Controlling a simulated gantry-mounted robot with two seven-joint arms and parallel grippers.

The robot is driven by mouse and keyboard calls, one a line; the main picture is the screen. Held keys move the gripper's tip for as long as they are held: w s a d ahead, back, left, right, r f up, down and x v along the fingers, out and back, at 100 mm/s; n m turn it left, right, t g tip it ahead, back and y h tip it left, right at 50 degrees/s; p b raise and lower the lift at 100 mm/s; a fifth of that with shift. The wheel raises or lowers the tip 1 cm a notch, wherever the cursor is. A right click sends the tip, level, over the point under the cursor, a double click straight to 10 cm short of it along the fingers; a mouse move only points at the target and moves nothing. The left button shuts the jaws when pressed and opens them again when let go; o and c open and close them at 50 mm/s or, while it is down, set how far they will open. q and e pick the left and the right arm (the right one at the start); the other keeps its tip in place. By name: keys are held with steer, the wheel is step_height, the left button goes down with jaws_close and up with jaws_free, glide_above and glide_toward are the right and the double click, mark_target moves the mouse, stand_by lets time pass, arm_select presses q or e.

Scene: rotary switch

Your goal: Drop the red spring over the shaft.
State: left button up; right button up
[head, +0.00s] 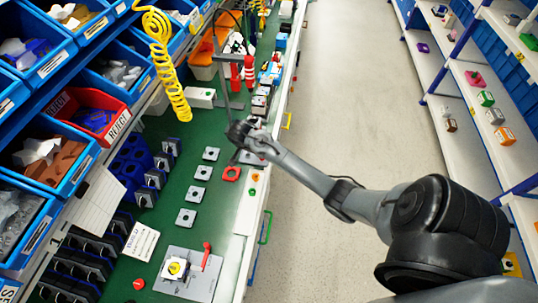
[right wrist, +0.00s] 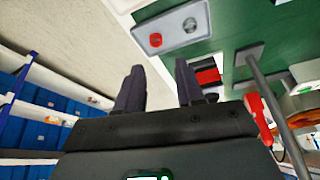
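A small round red piece (head: 138,284) lies on the green bench at the lower left in the head view. It may be the red spring, but it is too small to tell. To its right, a grey base plate (head: 190,273) carries a white block with a yellow top (head: 175,268) and a red lever (head: 206,256). I cannot make out a shaft there. My right gripper (head: 238,132) is over the bench, well up from that plate. In the right wrist view its fingers (right wrist: 158,88) are apart with nothing between them. My left gripper is not in view.
Blue bins and a red bin (head: 90,110) line the left. A coiled yellow hose (head: 165,60) hangs above. The aisle floor is clear.

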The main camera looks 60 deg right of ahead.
steer(key=x, duration=0.4)
steer(key=shift+s+f+b, duration=0.25)
steer(key=shift+b, duration=0.05)
steer(key=shift+d+f, duration=0.35)
steer(key=shift+f, duration=0.25)
steer(key=shift+b+x, duration=0.5)
steer(key=shift+x, duration=1.75)
steer(key=shift+s, duration=0.15)
jaws_close()
